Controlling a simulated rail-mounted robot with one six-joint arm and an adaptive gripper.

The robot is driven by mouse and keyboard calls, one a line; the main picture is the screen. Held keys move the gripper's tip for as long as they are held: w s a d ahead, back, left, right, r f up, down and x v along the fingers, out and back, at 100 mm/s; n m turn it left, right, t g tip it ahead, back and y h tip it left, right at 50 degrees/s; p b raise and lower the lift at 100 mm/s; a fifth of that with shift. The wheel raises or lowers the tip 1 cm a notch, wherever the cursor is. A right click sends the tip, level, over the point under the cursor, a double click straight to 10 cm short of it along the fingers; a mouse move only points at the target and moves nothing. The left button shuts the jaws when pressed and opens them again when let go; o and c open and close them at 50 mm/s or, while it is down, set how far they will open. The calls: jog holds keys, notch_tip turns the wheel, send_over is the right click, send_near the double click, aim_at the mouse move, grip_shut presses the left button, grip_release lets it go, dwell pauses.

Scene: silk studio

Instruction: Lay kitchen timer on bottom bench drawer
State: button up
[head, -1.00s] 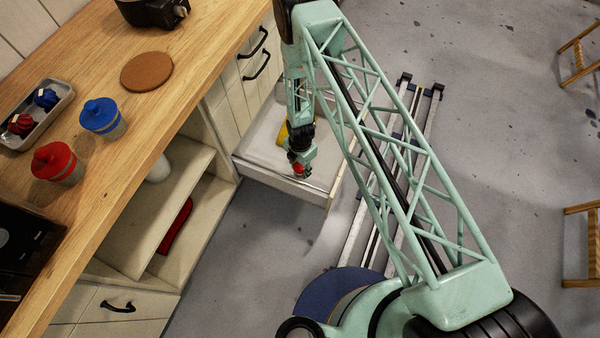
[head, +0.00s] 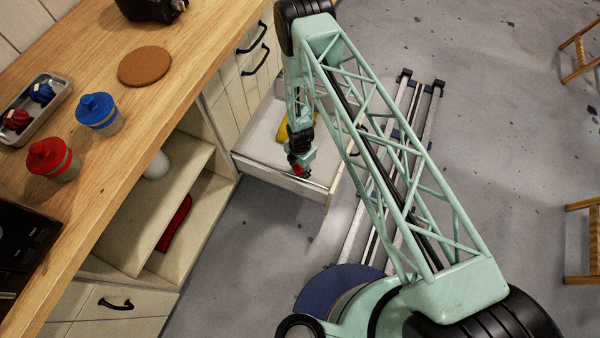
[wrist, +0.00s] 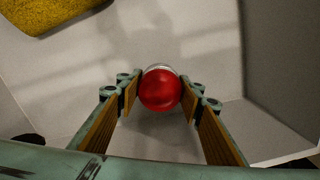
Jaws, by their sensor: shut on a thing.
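The kitchen timer (wrist: 160,90) is a round red thing with a pale rim. My gripper (wrist: 158,92) is shut on it, with a finger on each side. In the head view my gripper (head: 299,170) is over the front part of the open bottom bench drawer (head: 262,170), with a bit of red showing at its tips. The drawer floor shows beneath the timer in the wrist view. I cannot tell whether the timer touches it.
A yellow thing (wrist: 50,12) lies farther back in the drawer; part of it shows behind my arm in the head view. The drawer's walls stand close around my gripper. The wooden bench top (head: 150,110) holds a cork mat (head: 145,66), two lidded cups and a tray.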

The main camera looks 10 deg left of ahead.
jog(key=shift+f, duration=0.9)
jog(key=shift+f, duration=0.15)
jog(key=o, duration=0.9)
jog(key=shift+r+p, duration=1)
jog(key=shift+r, duration=5.15)
jog(key=shift+r, duration=0.1)
